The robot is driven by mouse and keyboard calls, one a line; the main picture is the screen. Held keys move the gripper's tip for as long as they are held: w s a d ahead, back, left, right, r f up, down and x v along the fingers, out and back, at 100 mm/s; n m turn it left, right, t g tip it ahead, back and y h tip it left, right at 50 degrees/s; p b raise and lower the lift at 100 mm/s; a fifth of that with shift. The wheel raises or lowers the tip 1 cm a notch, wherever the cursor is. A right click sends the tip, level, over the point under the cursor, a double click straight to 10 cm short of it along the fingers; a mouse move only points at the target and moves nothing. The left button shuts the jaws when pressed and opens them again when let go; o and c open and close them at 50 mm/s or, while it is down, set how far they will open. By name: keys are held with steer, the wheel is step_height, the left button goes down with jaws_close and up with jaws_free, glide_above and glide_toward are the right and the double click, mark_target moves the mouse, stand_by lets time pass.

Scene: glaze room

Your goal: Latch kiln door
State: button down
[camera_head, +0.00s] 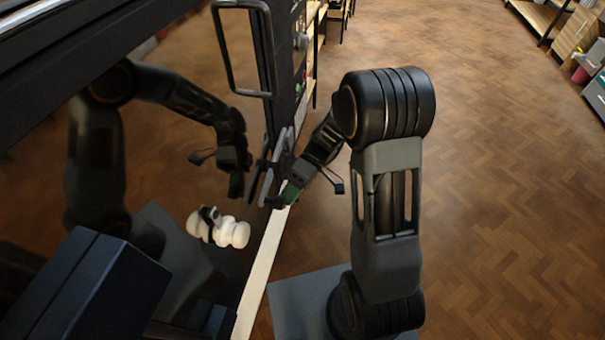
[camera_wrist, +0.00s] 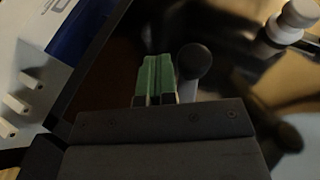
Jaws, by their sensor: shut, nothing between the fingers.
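The kiln's dark glossy front (camera_head: 165,130) fills the left of the head view and mirrors my arm. I cannot tell whether its door is fully closed. A rectangular loop handle (camera_head: 233,50) stands out from it near the top. A grey bar-like piece (camera_head: 277,160), perhaps the latch, is at the panel's edge, partly hidden by my gripper. My gripper (camera_head: 291,191) is beside it, low on the edge. In the wrist view, the green fingertips (camera_wrist: 155,78) are shut together and empty. A dark round-ended lever (camera_wrist: 193,62) is just right of them; contact is unclear.
A control panel (camera_head: 300,65) is on the kiln's side. White rounded shapes (camera_head: 218,229) show low at the left, possibly a reflection. A pale strip (camera_head: 262,265) runs below the edge. The wooden floor (camera_head: 500,190) is clear to the right.

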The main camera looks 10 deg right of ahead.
steer(key=shift+s+a, duration=0.25)
steer(key=shift+a, duration=0.7)
steer(key=shift+d+r, duration=0.4)
steer(key=shift+d, duration=0.35)
steer(key=shift+a+r, duration=0.1)
steer(key=w+d+f+b, duration=0.4)
steer(key=w+d+f, duration=0.2)
steer(key=w+d, duration=0.1)
steer(key=shift+w+d+f, duration=0.25)
steer(key=shift+d, duration=0.55)
